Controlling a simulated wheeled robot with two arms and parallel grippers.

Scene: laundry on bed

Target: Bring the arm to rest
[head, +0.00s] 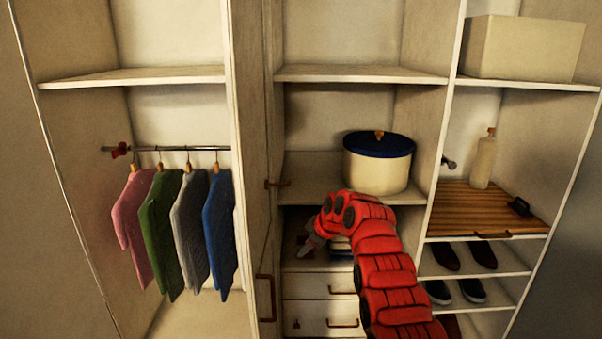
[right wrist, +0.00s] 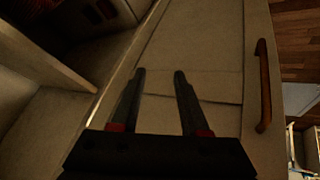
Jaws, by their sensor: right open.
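My right arm (head: 385,265) is red and segmented and reaches up from the bottom of the head view into the middle section of the wardrobe. My right gripper (head: 312,243) is at its end, in front of the low open compartment. In the right wrist view the right gripper (right wrist: 157,75) has its two dark fingers apart, with nothing between them. A pale panel with a brown handle (right wrist: 264,85) is behind the fingers. My left gripper is not in view.
Shirts (head: 188,235) hang on a rail at the left. A round box with a blue lid (head: 378,160) stands on the middle shelf. Drawers (head: 320,315) are below the arm. Shoes (head: 455,292), a bottle (head: 482,163) and a beige box (head: 525,48) are on the right shelves.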

